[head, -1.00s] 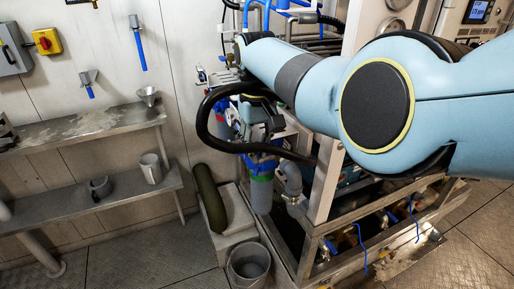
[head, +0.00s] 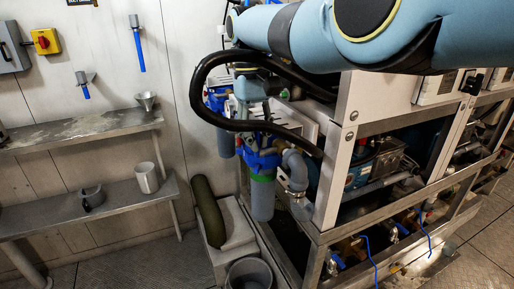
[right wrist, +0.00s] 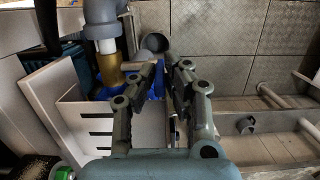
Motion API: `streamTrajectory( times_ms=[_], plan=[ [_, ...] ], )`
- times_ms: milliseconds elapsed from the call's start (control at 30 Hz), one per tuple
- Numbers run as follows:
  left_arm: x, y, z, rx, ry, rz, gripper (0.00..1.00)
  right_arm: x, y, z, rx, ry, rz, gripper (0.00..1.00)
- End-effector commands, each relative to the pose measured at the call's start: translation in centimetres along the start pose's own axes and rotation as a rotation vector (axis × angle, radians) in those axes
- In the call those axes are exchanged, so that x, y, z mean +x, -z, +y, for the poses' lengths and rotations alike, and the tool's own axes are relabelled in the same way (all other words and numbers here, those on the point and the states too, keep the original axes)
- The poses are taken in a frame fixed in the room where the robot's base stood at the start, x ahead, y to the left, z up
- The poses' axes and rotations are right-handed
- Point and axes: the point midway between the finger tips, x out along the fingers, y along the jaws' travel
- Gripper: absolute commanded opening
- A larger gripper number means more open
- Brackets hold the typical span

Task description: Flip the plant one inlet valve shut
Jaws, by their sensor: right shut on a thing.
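My right arm comes in across the top of the head view, and its gripper (head: 246,108) is at the blue-headed filter housings on the front of the machine frame. In the right wrist view the two dark fingers of the right gripper (right wrist: 166,76) are close together, with a narrow gap. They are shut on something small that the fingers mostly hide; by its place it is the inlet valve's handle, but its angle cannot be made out. A filter housing (head: 262,196) with a blue head hangs just below. My left gripper is not in view.
A grey elbow pipe (head: 295,168) and a white frame post (head: 336,150) stand close right of the filters. A black hose of mine loops in front. Wall shelves (head: 95,205) are at left; a grey bucket (head: 248,274) is on the floor below.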

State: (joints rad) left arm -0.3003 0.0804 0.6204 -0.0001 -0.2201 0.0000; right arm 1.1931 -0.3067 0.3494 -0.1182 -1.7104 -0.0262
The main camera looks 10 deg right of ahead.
Motion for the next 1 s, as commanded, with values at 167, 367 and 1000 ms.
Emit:
streamTrajectory(
  times_ms=[167, 367, 1000],
  plan=[
    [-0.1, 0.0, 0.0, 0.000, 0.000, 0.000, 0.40, 0.0, -0.1, 0.0, 0.000, 0.001, -0.002, 0.00],
    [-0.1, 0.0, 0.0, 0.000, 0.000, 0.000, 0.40, 0.0, -0.1, 0.0, 0.000, 0.001, -0.002, 0.25],
    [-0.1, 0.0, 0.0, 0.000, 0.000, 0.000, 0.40, -4.7, 0.1, 0.0, 0.000, -0.001, 0.001, 0.33]
  ],
)
